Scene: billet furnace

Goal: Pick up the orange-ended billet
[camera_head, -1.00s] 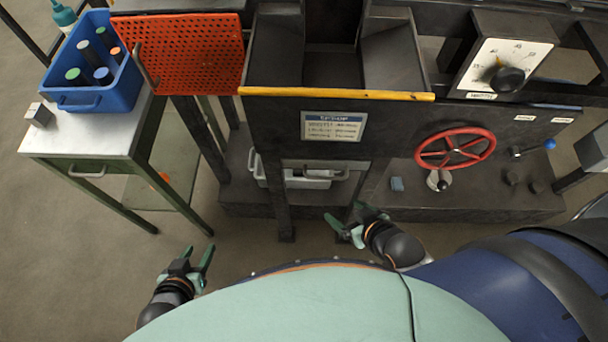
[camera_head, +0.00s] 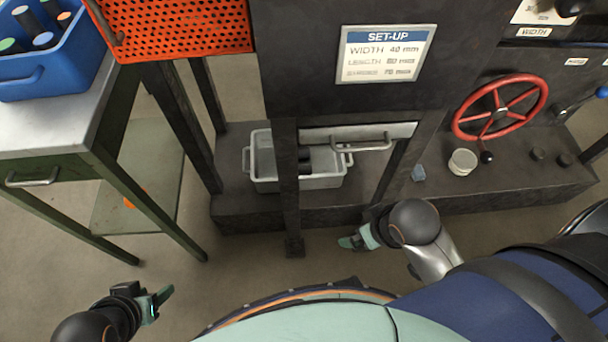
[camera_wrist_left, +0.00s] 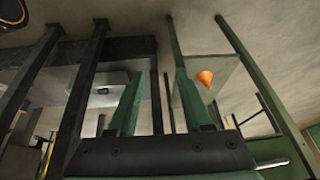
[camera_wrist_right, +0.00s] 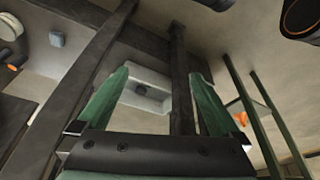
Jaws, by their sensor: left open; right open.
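The orange-ended billet (camera_head: 64,16) stands in the blue bin (camera_head: 35,75) at the upper left of the head view, its orange end just showing beside other billets. The bin is cut by the picture's edge. My left gripper (camera_head: 158,298) is open and empty, low in front of the side table and well away from the bin. Its two green fingers (camera_wrist_left: 159,75) have nothing between them in the left wrist view. My right gripper (camera_head: 348,242) is partly hidden by its own arm in front of the furnace base; the right wrist view shows its fingers (camera_wrist_right: 162,76) apart and empty.
The bin stands on a metal-topped side table (camera_head: 62,128). An orange perforated panel (camera_head: 180,28) is close to its right. A grey tray (camera_head: 320,182) with dark pieces sits under the furnace. A red handwheel (camera_head: 500,107) is at right. An orange cone (camera_wrist_left: 205,77) lies on the table's lower shelf.

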